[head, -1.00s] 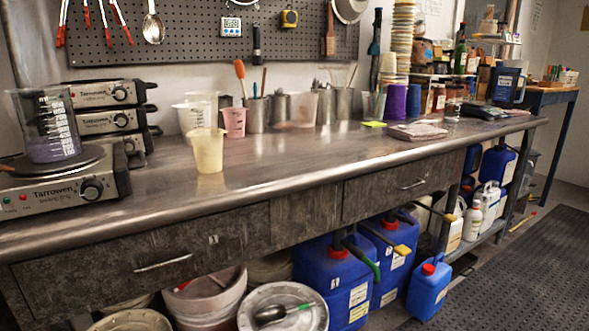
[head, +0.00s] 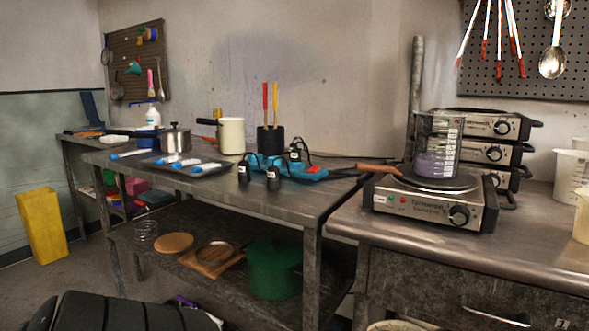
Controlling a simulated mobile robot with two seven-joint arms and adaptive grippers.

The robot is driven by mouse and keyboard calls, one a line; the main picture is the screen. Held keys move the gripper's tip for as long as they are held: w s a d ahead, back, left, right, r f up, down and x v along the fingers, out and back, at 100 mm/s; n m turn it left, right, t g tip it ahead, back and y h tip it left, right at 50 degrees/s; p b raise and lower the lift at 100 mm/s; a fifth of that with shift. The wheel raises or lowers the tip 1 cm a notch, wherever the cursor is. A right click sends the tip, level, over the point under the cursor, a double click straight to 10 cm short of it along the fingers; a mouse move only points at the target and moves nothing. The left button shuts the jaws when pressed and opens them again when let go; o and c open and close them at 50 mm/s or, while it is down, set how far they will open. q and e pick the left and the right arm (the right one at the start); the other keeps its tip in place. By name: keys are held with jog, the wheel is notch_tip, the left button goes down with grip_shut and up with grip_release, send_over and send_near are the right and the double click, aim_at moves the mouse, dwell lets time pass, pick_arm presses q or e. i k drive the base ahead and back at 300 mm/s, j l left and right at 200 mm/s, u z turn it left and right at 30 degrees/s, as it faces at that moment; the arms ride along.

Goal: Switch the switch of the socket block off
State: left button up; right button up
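The socket block is a blue-teal power strip (head: 308,174) lying on the metal table in the middle of the head view. Black plugs or adapters with cables are at it, and two of them stand at its front left. A small red spot that looks like its switch (head: 314,169) shows near its right end; it is too small to tell its position. Neither of my grippers is in view. A dark rounded shape at the bottom left may be part of my arm.
A hot plate (head: 432,200) with a beaker stands on the bench to the right. A tray (head: 180,165), steel pot (head: 175,139), white jug (head: 231,136) and black holder (head: 270,141) surround the strip. A yellow bin (head: 42,226) stands on the floor at left.

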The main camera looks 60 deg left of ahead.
aim_at(314, 169)
jog(key=u, duration=2.05)
jog(key=i+j+z, duration=0.25)
jog(key=j, duration=0.8)
jog(key=j+z, duration=0.25)
jog(key=j, duration=0.8)
